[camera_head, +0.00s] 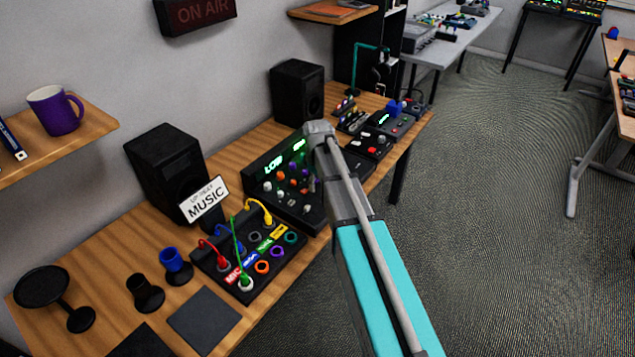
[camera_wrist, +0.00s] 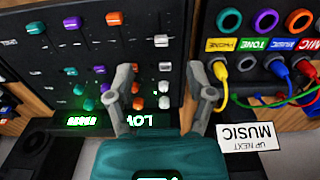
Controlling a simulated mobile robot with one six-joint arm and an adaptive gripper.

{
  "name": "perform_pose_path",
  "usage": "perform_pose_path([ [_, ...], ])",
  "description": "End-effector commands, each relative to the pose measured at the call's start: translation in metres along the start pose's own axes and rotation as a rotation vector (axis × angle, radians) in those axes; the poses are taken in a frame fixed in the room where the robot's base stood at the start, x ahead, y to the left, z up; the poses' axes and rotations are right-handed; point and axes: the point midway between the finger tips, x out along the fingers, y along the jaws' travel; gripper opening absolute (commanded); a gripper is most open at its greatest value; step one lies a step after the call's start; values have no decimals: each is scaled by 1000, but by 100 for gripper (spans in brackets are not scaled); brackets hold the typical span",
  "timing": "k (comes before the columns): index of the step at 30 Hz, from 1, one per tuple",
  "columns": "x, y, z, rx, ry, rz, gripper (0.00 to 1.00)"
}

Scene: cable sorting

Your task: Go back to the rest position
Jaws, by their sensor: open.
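My gripper (camera_wrist: 165,95) is open and empty in the wrist view, its two grey fingers spread above the mixer panel (camera_wrist: 62,70). In the head view my arm reaches from the lower right over the desk (camera_head: 92,262), and its end hides part of the mixer (camera_head: 262,172). The fingertips cannot be made out there. The patch box (camera_head: 213,262) stands beside the mixer, with red, blue, green and yellow cables plugged into it. The yellow cable (camera_wrist: 222,92) is just right of my right finger in the wrist view; I cannot tell whether they touch.
A sign reading MUSIC (camera_head: 204,200) stands behind the patch box. Two black speakers (camera_head: 165,170) (camera_head: 297,92) stand along the wall. A blue holder (camera_head: 175,262) and a black holder (camera_head: 146,292) are on the left. A shelf with a purple mug (camera_head: 55,110) juts out above. Open floor lies right.

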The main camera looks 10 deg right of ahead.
Motion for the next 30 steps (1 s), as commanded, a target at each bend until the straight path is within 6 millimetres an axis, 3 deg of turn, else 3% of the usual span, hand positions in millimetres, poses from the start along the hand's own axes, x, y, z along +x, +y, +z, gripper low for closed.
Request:
perform_pose_path([
  [17, 0, -7, 7, 24, 0, 0, 69],
  [23, 0, -37, 38, 154, 0, 0, 69],
  [30, 0, -94, 98, 430, -1, 0, 69],
])
